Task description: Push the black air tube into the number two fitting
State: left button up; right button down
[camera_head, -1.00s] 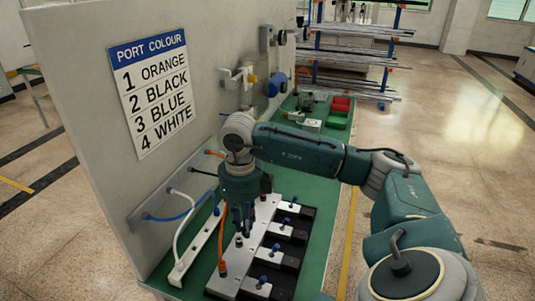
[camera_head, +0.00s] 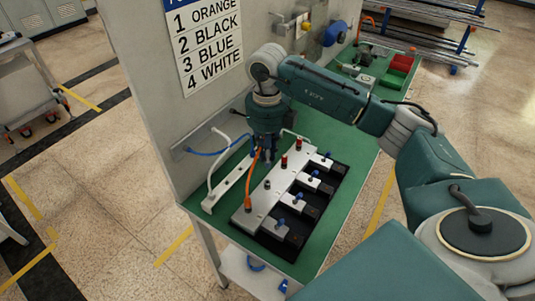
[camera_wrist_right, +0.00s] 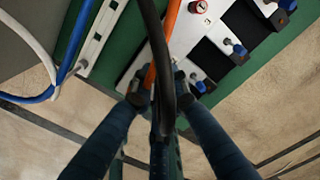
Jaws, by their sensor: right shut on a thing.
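My right gripper (camera_head: 265,152) points down over the manifold (camera_head: 262,206). In the right wrist view, its fingers (camera_wrist_right: 163,91) are closed around the black air tube (camera_wrist_right: 154,30), which runs in from the top. The tube's free end is hidden. An orange tube (camera_head: 253,177) is in the nearest fitting and also shows behind the black tube in the wrist view (camera_wrist_right: 170,24). The second fitting (camera_head: 267,184) is a dark, empty port beyond the orange one. The gripper is above and slightly behind it, apart from it. My left gripper is out of view.
Two red-topped fittings (camera_head: 284,161) stand farther along. Several blue-knobbed valves (camera_head: 298,199) line the right side. White (camera_head: 212,165) and blue (camera_head: 208,152) tubes hang by a pale rail (camera_head: 229,182). A port colour sign (camera_head: 206,42) lists two as black.

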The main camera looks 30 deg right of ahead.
notch_tip(320, 180, down, 3)
jog(key=shift+r+b, duration=0.1)
jog(key=shift+b, duration=0.8)
notch_tip(320, 180, down, 2)
jog(key=shift+b, duration=0.7)
pick_arm(q)
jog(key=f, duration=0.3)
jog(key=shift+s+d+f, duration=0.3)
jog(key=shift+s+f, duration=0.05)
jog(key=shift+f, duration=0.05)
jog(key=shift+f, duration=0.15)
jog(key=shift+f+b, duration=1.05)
jog(key=shift+b, duration=0.2)
pick_arm(e)
jog(key=shift+f, duration=1.6)
jog(key=c, duration=1.6)
grip_release()
jog(key=shift+c, duration=0.2)
jog(key=shift+r, duration=0.1)
